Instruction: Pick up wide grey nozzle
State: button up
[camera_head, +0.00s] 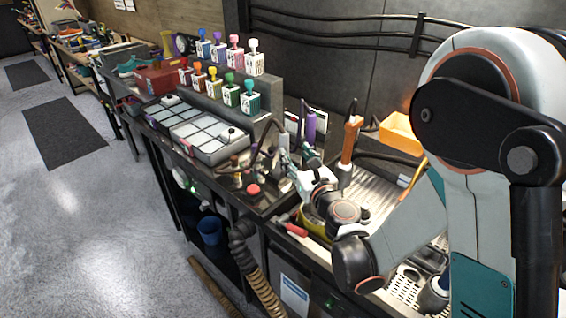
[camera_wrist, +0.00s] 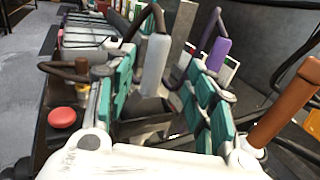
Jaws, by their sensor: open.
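A light grey nozzle handle (camera_wrist: 156,62) stands nearly upright in a dark holder (camera_wrist: 148,112) in the wrist view, with a black hose bending from its top. My gripper (camera_wrist: 160,80) is open, its teal-padded fingers to the left and right of the grey handle. Whether either pad touches it I cannot tell. In the head view my gripper (camera_head: 292,162) is at the bench beside the tool holders, and the grey handle (camera_head: 284,138) shows only in small part. The nozzle's lower end is hidden in the holder.
A purple-handled tool (camera_head: 310,127) and an orange-handled tool (camera_head: 352,138) stand to the right of the grey one. A red button (camera_head: 253,190) is on the bench's front part. Grey lidded trays (camera_head: 210,135) and coloured bottles (camera_head: 250,98) are further left.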

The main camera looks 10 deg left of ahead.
aim_at(285, 146)
jog(key=x, duration=0.4)
jog(key=shift+f+b, duration=0.1)
jog(key=shift+b, duration=0.2)
jog(key=x, duration=0.2)
jog(key=b+x, duration=0.1)
jog(key=x, duration=0.1)
jog(key=shift+s+a+f, duration=0.1)
jog(key=shift+s+f, duration=0.05)
jog(key=shift+f, duration=0.25)
jog(key=shift+w+a+r+b, duration=0.15)
jog(key=shift+w+a+b, duration=0.2)
jog(key=shift+w, duration=0.2)
jog(key=shift+d, duration=0.1)
grip_shut()
